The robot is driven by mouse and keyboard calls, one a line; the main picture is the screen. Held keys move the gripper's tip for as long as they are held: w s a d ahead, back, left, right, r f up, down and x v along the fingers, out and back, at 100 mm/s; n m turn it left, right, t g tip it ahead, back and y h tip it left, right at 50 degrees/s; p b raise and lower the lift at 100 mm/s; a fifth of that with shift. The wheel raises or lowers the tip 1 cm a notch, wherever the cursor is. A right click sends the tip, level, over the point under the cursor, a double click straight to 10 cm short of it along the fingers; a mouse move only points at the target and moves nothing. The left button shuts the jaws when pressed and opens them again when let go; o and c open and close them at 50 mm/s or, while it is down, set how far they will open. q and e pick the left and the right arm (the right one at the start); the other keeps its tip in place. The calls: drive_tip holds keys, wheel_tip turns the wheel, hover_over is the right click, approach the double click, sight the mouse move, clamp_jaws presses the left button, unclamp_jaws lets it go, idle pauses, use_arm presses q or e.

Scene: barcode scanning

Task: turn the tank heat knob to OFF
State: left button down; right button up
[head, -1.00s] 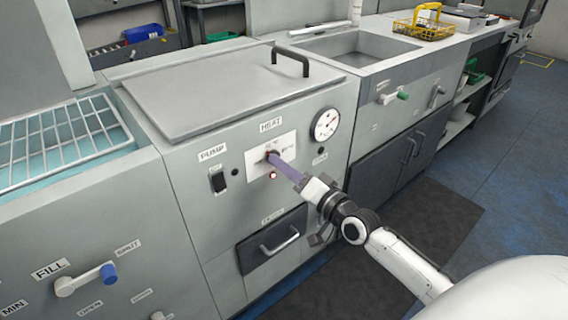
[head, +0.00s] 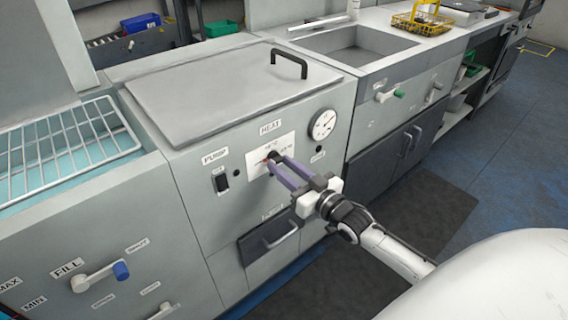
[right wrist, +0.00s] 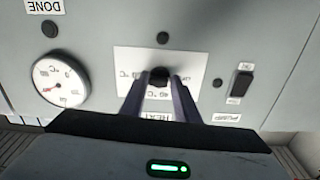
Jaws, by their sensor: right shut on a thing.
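The tank heat knob is a small black knob (right wrist: 159,76) on a white dial plate (head: 286,148) below the HEAT label, on the grey front of the tank unit. My right gripper (head: 273,162) reaches it from the right, and its two purple-grey fingers are shut on the knob. In the right wrist view the fingertips (right wrist: 160,83) sit on either side of the knob. The fingers and knob hide part of the dial print, and I cannot read which setting the knob points to. My left gripper is not in view.
A round gauge (head: 323,124) is right of the dial plate, and a black PUMP switch (head: 221,182) is left of it. A drawer handle (head: 281,234) lies below. The tank lid (head: 215,90) has a black handle. A lever with a blue end (head: 121,270) is at lower left.

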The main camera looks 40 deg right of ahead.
drive_tip(key=shift+r+n, duration=0.1)
drive_tip(key=shift+n, duration=0.5)
drive_tip(key=o, duration=1)
drive_tip(key=shift+o, duration=0.2)
drive_tip(key=s+p, duration=0.1)
drive_tip(key=s, duration=0.9)
drive_tip(key=shift+d, duration=0.4)
drive_tip(key=shift+s, duration=0.1)
